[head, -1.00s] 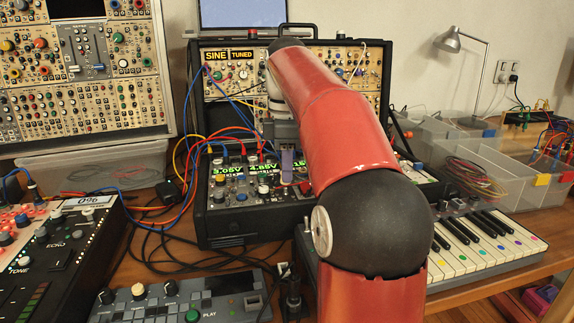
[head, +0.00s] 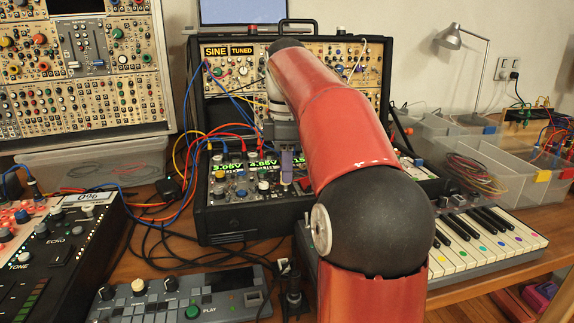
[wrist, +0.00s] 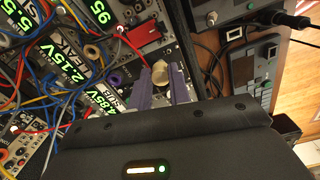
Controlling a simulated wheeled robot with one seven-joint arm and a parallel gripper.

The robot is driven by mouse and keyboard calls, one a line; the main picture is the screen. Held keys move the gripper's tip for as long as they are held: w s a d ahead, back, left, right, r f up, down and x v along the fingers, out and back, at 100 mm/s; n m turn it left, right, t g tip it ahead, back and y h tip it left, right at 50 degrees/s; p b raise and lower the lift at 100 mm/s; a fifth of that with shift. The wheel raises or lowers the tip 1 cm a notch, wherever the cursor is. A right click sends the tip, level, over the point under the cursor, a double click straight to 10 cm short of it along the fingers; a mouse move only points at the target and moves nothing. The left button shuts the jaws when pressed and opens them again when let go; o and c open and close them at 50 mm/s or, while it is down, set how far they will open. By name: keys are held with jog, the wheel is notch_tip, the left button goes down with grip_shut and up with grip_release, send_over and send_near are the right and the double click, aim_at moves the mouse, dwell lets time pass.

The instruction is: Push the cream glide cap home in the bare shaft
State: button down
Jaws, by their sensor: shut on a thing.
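My gripper (wrist: 168,84) has two purple fingers, closed on the sides of the cream glide cap (wrist: 176,75) in the wrist view. In the head view a purple finger of my gripper (head: 287,164) points down at the lower panel of the black synth case (head: 240,222), and a pale bit of the cap (head: 287,178) shows below it. The cap is at the panel surface or just above it; I cannot tell which. The bare shaft is not visible; the cap and fingers cover that part of the panel.
Patch cables (head: 190,120) run close on the left of my gripper. Neighbouring knobs, such as a white one (head: 263,187), stand near the fingers. A small keyboard (head: 480,245) is at the right, and a grey controller (head: 185,297) lies in front.

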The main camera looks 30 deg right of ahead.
jog(key=shift+f+b, duration=0.5)
jog(key=shift+f, duration=0.3)
jog(key=c, duration=1.2)
grip_release()
jog(key=shift+c, duration=0.2)
jog(key=shift+r, duration=0.15)
notch_tip(320, 180, up, 8)
jog(key=shift+f+p, duration=0.2)
jog(key=shift+p, duration=0.85)
jog(key=shift+s, duration=0.1)
